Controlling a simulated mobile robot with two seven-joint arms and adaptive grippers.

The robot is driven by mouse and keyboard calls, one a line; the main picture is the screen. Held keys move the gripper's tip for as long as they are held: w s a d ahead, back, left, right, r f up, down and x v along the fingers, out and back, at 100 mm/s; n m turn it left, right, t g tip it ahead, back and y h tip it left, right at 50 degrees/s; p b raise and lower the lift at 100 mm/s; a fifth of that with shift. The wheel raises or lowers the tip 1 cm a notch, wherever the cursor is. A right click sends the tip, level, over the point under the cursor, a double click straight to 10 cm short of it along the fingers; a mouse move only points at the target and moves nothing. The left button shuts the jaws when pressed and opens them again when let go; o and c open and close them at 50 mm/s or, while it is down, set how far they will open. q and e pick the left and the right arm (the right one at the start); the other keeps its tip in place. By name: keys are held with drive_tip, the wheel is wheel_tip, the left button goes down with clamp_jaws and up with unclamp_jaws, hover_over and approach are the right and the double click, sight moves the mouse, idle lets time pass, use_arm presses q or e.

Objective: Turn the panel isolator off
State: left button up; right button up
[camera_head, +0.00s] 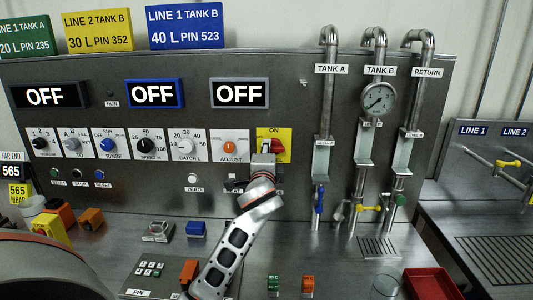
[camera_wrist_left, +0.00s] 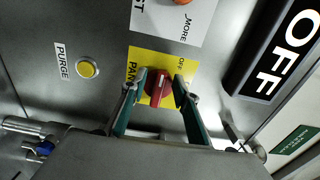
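The panel isolator is a red rotary handle (camera_head: 277,147) on a yellow plate (camera_head: 262,133) at the right end of the knob row. "ON" shows at the top of the plate in the head view. In the left wrist view the red handle (camera_wrist_left: 156,89) has a pale line, and the yellow plate shows partly covered "PAN" and "OF" lettering. My left gripper (camera_wrist_left: 160,78) is at the handle, its two fingers spread on either side with small gaps visible. In the head view the gripper (camera_head: 262,160) hides the plate's lower part. My right gripper is not in view.
An orange ADJUST knob (camera_head: 231,146) sits left of the isolator. Vertical pipes with a blue valve handle (camera_head: 319,199) stand to the right. A yellow PURGE button (camera_wrist_left: 87,69) shows in the wrist view. A red tray (camera_head: 431,284) lies on the bench. Three displays read OFF.

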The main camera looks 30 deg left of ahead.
use_arm(q)
drive_tip(key=v, duration=1.2)
idle(0.6)
